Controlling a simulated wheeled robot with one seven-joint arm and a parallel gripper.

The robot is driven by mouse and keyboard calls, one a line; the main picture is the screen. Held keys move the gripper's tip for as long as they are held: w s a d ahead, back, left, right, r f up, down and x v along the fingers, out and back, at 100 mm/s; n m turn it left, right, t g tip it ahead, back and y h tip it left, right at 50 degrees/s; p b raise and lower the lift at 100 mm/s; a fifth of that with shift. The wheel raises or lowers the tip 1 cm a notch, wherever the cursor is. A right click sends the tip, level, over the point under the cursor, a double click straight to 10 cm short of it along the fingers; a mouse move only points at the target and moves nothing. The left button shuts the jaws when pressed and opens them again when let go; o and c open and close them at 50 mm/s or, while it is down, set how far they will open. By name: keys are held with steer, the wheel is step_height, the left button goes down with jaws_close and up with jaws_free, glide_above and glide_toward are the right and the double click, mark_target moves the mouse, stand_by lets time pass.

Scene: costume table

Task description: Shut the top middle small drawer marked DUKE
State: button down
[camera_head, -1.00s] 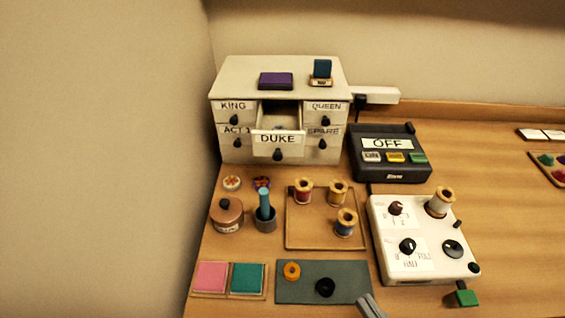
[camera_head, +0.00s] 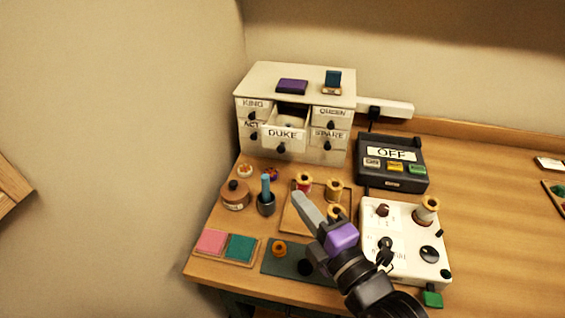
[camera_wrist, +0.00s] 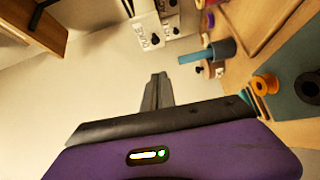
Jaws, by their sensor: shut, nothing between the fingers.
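The DUKE drawer (camera_head: 284,136) is the top middle small drawer of a cream cabinet (camera_head: 262,76). It stands pulled out, its front well ahead of its neighbours, with its open top showing. A dark knob sits on its front. In the wrist view the DUKE drawer front (camera_wrist: 144,32) appears at the top, turned on its side. My gripper (camera_head: 298,197) is shut and empty, over the front of the table, in front of and below the drawer and apart from it. It also shows in the wrist view (camera_wrist: 157,80), pointing toward the cabinet.
A spool tray (camera_head: 290,217) lies under my arm. A black OFF box (camera_head: 391,182) and a white control box (camera_head: 405,262) are at right.

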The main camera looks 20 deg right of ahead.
steer(key=w+d+p, duration=0.2)
steer(key=w+p, duration=0.1)
steer(key=w, duration=1)
steer(key=shift+a, duration=0.1)
